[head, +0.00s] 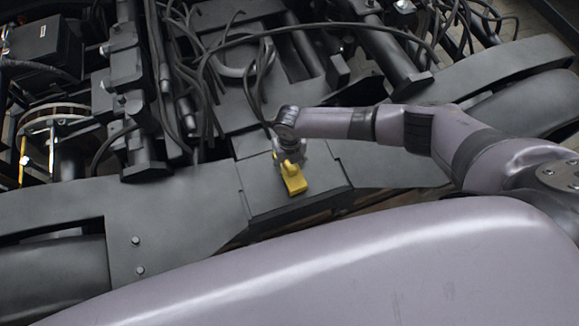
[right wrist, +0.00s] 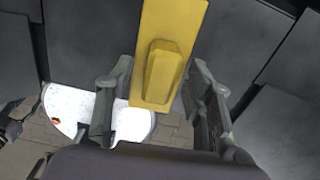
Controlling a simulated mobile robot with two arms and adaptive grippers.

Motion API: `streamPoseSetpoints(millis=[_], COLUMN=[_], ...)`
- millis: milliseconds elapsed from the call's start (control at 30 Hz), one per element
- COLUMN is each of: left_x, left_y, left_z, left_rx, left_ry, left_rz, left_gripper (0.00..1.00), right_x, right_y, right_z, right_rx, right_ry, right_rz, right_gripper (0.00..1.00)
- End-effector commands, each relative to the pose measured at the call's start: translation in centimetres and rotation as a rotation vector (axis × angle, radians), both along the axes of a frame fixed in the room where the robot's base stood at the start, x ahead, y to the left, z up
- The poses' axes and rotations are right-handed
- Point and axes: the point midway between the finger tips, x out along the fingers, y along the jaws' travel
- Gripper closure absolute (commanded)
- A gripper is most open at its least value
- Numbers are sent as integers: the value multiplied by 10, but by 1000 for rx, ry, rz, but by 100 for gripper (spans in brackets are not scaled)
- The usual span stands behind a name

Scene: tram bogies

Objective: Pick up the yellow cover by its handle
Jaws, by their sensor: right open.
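The yellow cover (head: 294,181) lies on the dark flat plate of the bogie frame in the middle of the head view. In the right wrist view the cover (right wrist: 188,22) runs down from the top edge, with its raised block-shaped handle (right wrist: 163,72) facing the camera. My right gripper (head: 287,160) is right over the cover in the head view. In the right wrist view the right gripper (right wrist: 160,92) is open, with one finger on each side of the handle and gaps between. Whether the fingertips touch the cover cannot be told. My left gripper is not in view.
The dark bogie plate (head: 258,183) is clear around the cover. Black cables (head: 205,85) and pipes crowd the area behind it. A white rounded thing (right wrist: 68,103) on the paved floor (right wrist: 35,130) shows in the right wrist view.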

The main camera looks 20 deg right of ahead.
Motion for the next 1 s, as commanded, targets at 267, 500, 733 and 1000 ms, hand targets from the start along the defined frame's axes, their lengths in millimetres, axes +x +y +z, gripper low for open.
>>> streamPoseSetpoints(millis=[267, 500, 733, 1000], left_x=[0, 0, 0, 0], left_y=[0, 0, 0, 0], left_z=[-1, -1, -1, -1], left_rx=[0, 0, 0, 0], left_ry=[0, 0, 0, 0], left_rz=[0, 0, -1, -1], left_gripper=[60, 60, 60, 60], right_x=[0, 0, 0, 0], right_y=[0, -1, -1, -1], right_z=[-11, -11, -11, -11], right_rx=[-1, -1, -1, -1], right_ry=[0, 0, 0, 0], right_rz=[1, 0, 0, 0], right_gripper=[52, 62, 77, 95])
